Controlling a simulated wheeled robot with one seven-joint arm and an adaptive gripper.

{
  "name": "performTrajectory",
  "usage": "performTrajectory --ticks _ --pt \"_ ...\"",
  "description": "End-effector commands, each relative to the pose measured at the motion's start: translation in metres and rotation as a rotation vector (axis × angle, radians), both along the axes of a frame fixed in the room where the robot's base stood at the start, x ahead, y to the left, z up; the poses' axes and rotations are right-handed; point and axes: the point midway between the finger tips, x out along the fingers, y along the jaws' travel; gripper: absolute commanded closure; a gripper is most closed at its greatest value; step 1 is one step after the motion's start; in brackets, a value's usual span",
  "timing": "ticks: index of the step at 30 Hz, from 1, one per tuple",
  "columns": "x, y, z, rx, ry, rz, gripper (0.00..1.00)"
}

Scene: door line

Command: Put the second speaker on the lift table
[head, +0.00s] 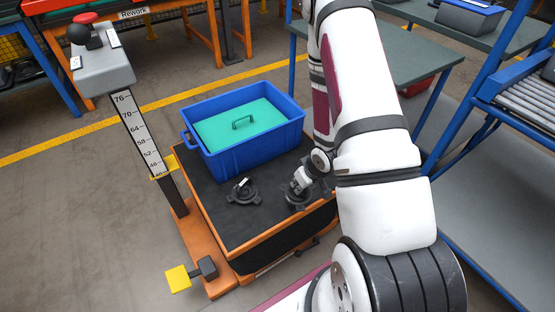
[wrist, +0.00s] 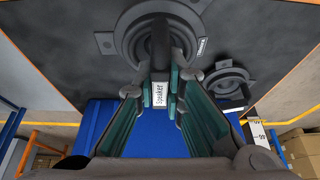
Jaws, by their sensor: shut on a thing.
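The lift table (head: 248,232) has a black top on an orange base. One dark round speaker (head: 243,194) stands on it in front of the blue crate; it also shows right of centre in the wrist view (wrist: 222,82). My gripper (head: 301,182) is shut on the other speaker (head: 295,202), at the right part of the table top. In the wrist view, my gripper (wrist: 160,88) has its fingers on this speaker (wrist: 130,38), with a white "Speaker" label between them. I cannot tell whether its flange touches the table top.
A blue crate (head: 250,150) with a green insert and handle fills the back of the table top. A post with a height scale (head: 137,132) and a control box (head: 103,68) stands at the left. A grey-topped bench (head: 425,62) and a roller conveyor (head: 520,95) are at the right.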

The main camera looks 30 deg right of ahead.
Motion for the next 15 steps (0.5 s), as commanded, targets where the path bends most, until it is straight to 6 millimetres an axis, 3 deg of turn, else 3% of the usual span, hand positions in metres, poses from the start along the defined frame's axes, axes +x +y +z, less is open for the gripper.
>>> performTrajectory --ticks 9,15 --pt "0.065 -0.045 -0.007 -0.001 -0.007 -0.002 1.00" --pt "0.099 -0.069 -0.010 -0.002 -0.005 -0.003 1.00"
